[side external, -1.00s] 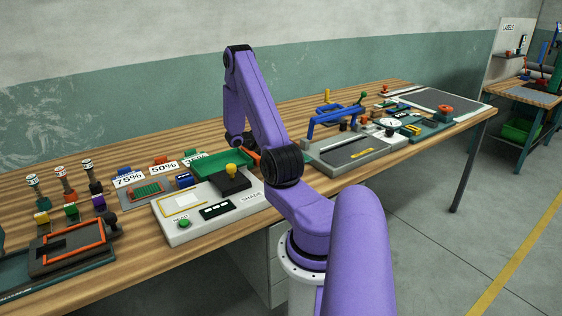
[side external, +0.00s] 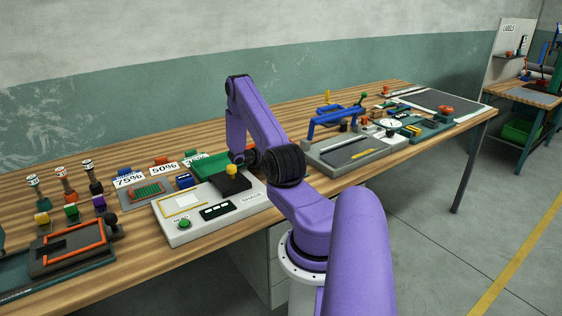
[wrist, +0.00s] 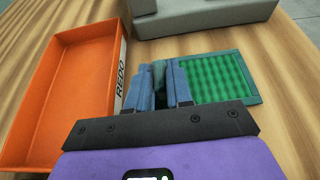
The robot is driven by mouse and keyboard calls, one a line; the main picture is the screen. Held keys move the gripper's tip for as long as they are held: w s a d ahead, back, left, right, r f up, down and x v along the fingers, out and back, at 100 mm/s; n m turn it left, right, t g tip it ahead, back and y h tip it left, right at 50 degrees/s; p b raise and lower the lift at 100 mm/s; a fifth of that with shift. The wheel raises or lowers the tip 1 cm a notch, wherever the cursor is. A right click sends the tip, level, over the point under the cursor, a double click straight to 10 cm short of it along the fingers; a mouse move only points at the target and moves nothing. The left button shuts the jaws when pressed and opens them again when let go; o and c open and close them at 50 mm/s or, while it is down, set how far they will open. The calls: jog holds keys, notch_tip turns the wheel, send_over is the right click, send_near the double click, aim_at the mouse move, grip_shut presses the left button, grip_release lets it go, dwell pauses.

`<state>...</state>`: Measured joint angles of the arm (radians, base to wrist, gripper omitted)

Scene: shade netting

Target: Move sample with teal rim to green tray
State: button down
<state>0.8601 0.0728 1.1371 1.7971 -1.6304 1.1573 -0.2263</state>
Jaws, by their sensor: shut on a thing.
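The sample with teal rim (wrist: 224,78) shows in the wrist view as a green mesh square in a teal frame, just right of my fingers. My gripper (wrist: 159,82) is shut, with a dark teal piece between its blue fingers that appears to be the sample's grip. In the side view my gripper is mostly hidden behind the dark block and my arm. The green tray (side external: 207,165) lies behind the white test unit in the side view, partly covered by my arm. It is not in the wrist view.
An orange tray marked REDO (wrist: 62,90) is close left of my fingers. A grey block (wrist: 205,14) stands beyond them. The white test unit (side external: 183,229) has a yellow-knobbed dark block (side external: 231,181). Another mesh sample (side external: 150,191) lies near the 75% sign (side external: 129,180).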

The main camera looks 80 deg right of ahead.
jog(key=c, duration=1)
grip_release()
jog(key=shift+f, duration=0.1)
jog(key=v, duration=0.7)
jog(key=shift+w+a+r, duration=0.2)
jog(key=shift+r, duration=0.05)
